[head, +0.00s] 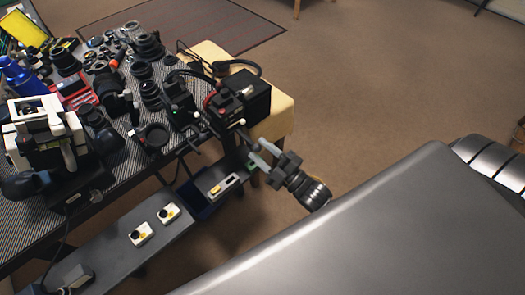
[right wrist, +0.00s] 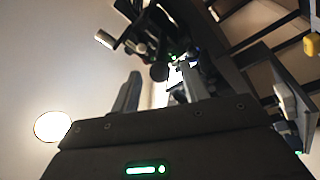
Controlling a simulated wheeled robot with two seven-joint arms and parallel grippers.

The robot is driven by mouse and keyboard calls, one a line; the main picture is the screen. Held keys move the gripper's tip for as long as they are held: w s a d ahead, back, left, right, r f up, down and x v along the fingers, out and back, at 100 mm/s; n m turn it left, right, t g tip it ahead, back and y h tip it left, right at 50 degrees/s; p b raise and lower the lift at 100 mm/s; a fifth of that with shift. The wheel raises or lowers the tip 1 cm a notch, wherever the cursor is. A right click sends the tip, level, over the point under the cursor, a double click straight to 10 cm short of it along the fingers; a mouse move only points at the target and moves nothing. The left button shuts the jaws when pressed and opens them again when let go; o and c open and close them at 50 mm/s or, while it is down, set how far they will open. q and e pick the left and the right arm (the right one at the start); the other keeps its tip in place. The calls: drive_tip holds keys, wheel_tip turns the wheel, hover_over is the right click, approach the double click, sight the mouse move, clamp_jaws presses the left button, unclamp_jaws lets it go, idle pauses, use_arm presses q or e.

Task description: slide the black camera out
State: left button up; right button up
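A black boxy device (head: 256,92) with a cable looped over it stands at the table's right end. A smaller black body with a red part (head: 224,106) sits against its left side. I cannot tell for sure which of these is the black camera. My right gripper (head: 263,154) is just below them, its two grey fingers apart and pointing toward the table's edge. In the right wrist view the fingers (right wrist: 160,85) are spread with nothing clearly held between them. Dark parts (right wrist: 150,35) hang beyond the fingertips. My left gripper is not in view.
The dark patterned table (head: 115,170) is crowded with lenses and tools. A white-and-black apparatus (head: 45,130) stands at its left. A lower grey shelf (head: 115,265) along the front carries small white switch-like boxes (head: 141,234). Open carpet lies to the right.

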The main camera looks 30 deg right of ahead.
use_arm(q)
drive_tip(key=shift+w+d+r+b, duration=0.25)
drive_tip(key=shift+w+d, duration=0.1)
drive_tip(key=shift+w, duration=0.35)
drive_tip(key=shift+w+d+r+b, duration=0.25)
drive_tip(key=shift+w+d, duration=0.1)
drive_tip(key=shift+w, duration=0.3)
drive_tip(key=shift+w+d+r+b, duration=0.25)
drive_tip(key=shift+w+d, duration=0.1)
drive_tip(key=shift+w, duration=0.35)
use_arm(e)
drive_tip(key=v, duration=1)
drive_tip(key=shift+s, duration=0.35)
drive_tip(key=shift+d+f, duration=0.15)
